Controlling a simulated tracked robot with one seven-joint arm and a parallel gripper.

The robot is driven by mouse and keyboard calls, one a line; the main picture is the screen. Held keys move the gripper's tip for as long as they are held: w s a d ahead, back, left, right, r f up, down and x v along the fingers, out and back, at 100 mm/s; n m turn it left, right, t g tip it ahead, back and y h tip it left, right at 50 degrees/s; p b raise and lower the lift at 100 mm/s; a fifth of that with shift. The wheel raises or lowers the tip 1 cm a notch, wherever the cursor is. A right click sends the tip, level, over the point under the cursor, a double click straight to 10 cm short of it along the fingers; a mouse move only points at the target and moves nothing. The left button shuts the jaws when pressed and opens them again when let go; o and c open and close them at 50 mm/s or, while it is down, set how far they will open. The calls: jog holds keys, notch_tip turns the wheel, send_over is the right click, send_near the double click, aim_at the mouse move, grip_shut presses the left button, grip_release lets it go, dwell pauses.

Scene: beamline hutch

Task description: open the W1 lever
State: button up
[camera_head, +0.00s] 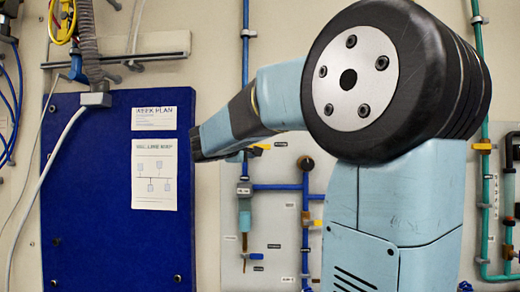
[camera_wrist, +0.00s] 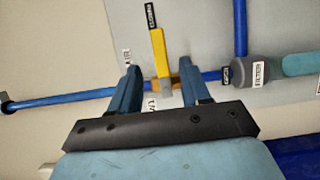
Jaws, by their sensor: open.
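A yellow lever (camera_wrist: 161,54) with a dark tag at its tip sits on a brass valve on a blue pipe (camera_wrist: 92,95) in the wrist view. It stands across the pipe. A white label by the valve is partly hidden by my gripper, and I cannot read it surely as W1. My gripper (camera_wrist: 159,76) is open, with one blue finger on each side of the lever's base and valve. The fingers look apart from it; depth is hard to judge. In the head view a yellow handle (camera_head: 262,146), apparently the same lever, shows just below my arm; my gripper is mostly hidden there.
A grey filter body (camera_wrist: 254,70) sits on the pipe to the right, with another blue pipe (camera_wrist: 240,28) meeting it. In the head view, a blue board (camera_head: 85,190) with papers is at left, more valves (camera_head: 306,163) stand right of the lever, and a green pipe (camera_head: 484,200) runs at far right.

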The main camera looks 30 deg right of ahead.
aim_at(265, 148)
jog(key=x, duration=1)
jog(key=shift+w+d, duration=0.15)
jog(key=shift+d, duration=0.1)
jog(key=shift+c, duration=0.3)
grip_shut()
